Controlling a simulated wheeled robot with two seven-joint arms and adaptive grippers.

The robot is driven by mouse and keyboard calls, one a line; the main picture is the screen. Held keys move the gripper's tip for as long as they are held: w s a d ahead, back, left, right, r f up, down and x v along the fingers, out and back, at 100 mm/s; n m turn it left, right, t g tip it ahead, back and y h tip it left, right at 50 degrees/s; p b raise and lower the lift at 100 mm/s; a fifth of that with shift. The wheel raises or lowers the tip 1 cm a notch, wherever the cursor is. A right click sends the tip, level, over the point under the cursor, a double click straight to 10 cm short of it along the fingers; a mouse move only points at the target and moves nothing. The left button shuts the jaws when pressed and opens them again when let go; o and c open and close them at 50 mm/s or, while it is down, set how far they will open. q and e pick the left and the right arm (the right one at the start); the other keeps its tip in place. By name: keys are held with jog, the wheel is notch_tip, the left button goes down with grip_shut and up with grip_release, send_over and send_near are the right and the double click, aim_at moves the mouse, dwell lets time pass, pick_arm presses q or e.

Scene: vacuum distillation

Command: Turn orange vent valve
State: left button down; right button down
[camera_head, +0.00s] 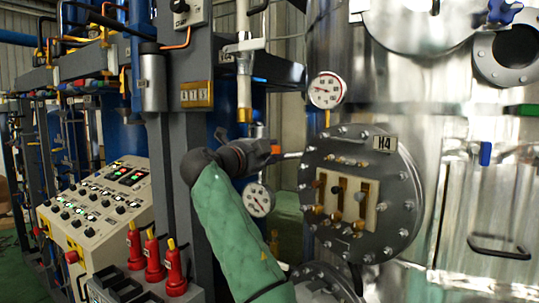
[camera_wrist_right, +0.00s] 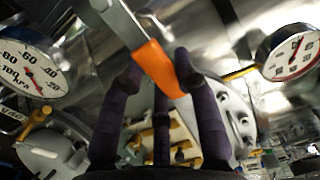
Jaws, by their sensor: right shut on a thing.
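In the right wrist view the orange handle (camera_wrist_right: 160,68) sits on a flat metal lever, tilted, between the dark fingers. My right gripper (camera_head: 260,151) reaches it from the left in the head view, on my green-sleeved arm. In the wrist view its fingers (camera_wrist_right: 158,80) are closed around the orange end. The fingers hide part of the handle. My left gripper is not in view.
A round flange (camera_head: 398,200) marked H4 is close to the right of the gripper. One gauge (camera_head: 326,90) is above it and another gauge (camera_head: 258,200) is below. A grey post (camera_head: 180,140) and a control panel (camera_head: 95,215) stand to the left.

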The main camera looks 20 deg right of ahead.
jog(key=shift+w+f, duration=0.1)
jog(key=shift+f, duration=0.1)
jog(key=c, duration=0.9)
grip_release()
jog(key=shift+r, duration=0.1)
jog(key=v, duration=1.2)
